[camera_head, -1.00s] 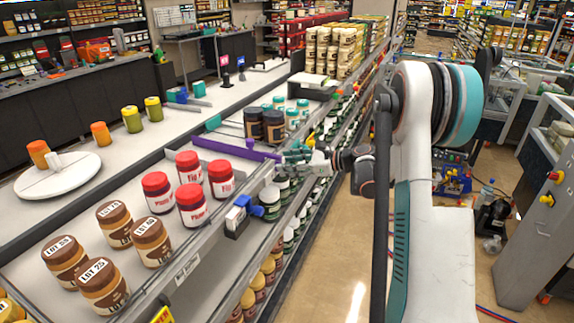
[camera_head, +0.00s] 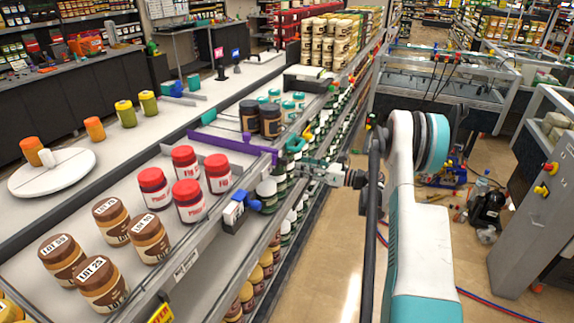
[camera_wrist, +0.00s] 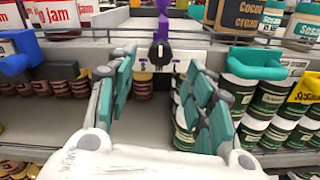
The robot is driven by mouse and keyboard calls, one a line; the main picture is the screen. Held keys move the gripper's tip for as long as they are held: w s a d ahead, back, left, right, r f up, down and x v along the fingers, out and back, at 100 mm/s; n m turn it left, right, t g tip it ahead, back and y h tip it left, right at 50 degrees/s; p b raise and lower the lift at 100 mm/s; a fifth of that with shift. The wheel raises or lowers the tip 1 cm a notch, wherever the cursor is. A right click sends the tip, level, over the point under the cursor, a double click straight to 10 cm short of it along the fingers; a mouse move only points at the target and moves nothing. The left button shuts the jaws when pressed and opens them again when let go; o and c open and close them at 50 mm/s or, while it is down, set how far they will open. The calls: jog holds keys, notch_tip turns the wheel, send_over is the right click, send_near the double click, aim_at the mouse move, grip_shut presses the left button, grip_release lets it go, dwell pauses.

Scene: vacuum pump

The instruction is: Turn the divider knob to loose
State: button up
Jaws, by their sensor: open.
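The divider is a long purple bar (camera_head: 232,146) lying across the shelf between the red-lidded jars and the dark jars. At its front end, in the wrist view, is the divider knob (camera_wrist: 160,52), black with a pale pointer mark, on a white plate under a purple upright (camera_wrist: 162,27). Small marks beside the knob are too small to read. My gripper (camera_wrist: 161,64) is open, its teal fingers on either side of the knob in the picture, with a visible gap on both sides. In the head view my gripper (camera_head: 303,168) is at the shelf's front edge; the knob is hidden there.
A blue clip (camera_head: 236,208) sits on the rail to the left. A teal handle-like part (camera_wrist: 243,62) and a yellow tag (camera_wrist: 304,90) are to the right. Red-lidded jars (camera_head: 187,200) and dark jars (camera_head: 271,121) stand above. Green-labelled jars (camera_wrist: 240,92) fill the lower shelf.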

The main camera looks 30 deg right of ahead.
aim_at(288, 162)
jog(key=b+x, duration=0.1)
jog(key=x, duration=0.6)
jog(key=shift+w, duration=0.1)
jog(key=shift+c, duration=0.3)
jog(key=c, duration=1)
